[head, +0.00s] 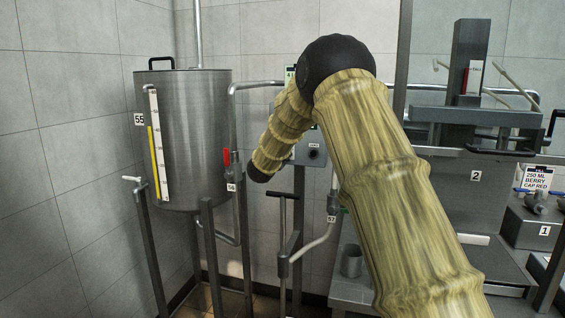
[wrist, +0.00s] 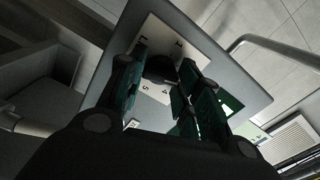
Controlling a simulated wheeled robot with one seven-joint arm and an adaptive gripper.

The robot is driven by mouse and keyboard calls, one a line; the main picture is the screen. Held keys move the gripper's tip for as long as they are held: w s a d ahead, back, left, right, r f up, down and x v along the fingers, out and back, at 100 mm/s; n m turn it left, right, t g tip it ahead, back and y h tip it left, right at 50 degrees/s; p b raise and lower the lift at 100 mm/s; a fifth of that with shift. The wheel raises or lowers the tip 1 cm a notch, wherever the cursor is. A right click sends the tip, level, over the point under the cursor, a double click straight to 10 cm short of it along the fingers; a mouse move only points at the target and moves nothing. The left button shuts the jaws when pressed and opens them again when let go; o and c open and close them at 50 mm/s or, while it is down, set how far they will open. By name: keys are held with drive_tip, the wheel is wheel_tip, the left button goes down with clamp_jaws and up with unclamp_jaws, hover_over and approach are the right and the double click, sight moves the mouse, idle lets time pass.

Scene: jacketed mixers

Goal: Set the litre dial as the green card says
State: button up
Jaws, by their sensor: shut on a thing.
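The litre dial shows in the wrist view as a dark knob (wrist: 160,67) on a white scale plate (wrist: 152,34) with numbers, 4 and 5 among them, fixed to a grey panel (wrist: 228,70). My gripper (wrist: 164,82) has its teal fingers on both sides of the knob, shut on it. In the head view, my arm covers the gripper and most of the grey box (head: 312,154). A card with a green edge (head: 290,73) shows above it, partly hidden by my arm; a 4 is visible.
A steel jacketed tank (head: 190,130) marked 55 stands at left, with a yellow level gauge and a red-handled valve (head: 227,157). A metal cup (head: 351,260) stands on a low shelf.

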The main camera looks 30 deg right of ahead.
drive_tip(key=shift+w+m+b, duration=0.15)
drive_tip(key=shift+m+b, duration=6.05)
drive_tip(key=shift+b, duration=1.6)
drive_tip(key=shift+r, duration=0.1)
drive_tip(key=o, duration=1)
